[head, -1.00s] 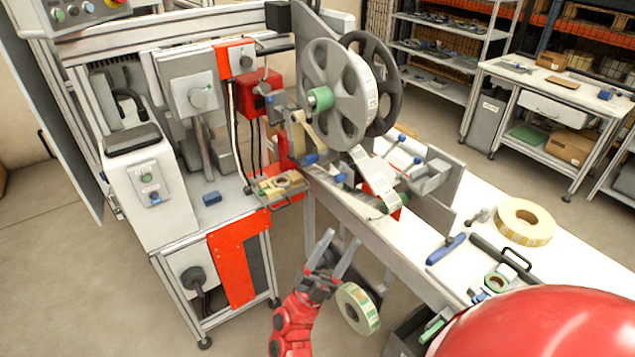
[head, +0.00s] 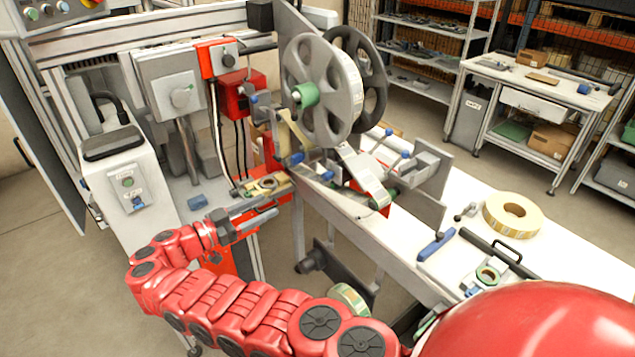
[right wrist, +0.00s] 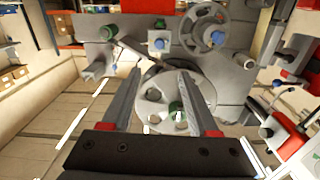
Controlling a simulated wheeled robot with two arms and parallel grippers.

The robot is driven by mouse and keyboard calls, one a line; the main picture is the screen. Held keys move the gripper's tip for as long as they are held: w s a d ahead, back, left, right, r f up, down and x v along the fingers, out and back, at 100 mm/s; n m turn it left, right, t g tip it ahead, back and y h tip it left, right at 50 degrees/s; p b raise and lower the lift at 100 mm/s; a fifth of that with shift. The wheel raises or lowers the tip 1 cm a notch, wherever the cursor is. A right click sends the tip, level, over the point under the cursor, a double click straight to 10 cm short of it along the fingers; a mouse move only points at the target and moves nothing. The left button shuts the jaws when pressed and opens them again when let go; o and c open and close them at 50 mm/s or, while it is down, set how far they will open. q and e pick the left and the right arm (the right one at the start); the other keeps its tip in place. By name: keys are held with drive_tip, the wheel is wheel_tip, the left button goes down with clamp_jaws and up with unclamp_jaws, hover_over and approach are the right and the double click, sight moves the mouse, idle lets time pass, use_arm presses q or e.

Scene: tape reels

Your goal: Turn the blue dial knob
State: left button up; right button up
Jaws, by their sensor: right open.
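Several blue knobs show, and I cannot tell for sure which one is the blue dial. In the head view a blue knob (head: 138,202) sits on the white box's control plate, below a green one. Another blue knob (head: 297,158) is below the large grey reel (head: 322,90). In the right wrist view a blue knob (right wrist: 159,43) stands on a pale mount beyond the fingertips. My right gripper (head: 279,201) is open, with nothing seen between its fingers, near the red-edged tray; it also shows in the right wrist view (right wrist: 161,76). My left gripper is out of view.
A cream tape roll (head: 513,216) lies on the white bench (head: 465,190) at the right, near a blue-handled tool (head: 436,245). The grey reel and its brackets stand beyond my right gripper. Open floor lies at the lower left.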

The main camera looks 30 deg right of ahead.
drive_tip(key=d, duration=0.1)
drive_tip(key=p, duration=0.4)
approach(323, 178)
drive_tip(key=d+p, duration=0.1)
drive_tip(key=d, duration=0.2)
drive_tip(key=d+p, duration=0.1)
drive_tip(key=d, duration=0.3)
drive_tip(key=shift+w+r, duration=0.1)
drive_tip(key=shift+w, duration=0.15)
drive_tip(key=shift+d, duration=0.6)
clamp_jaws()
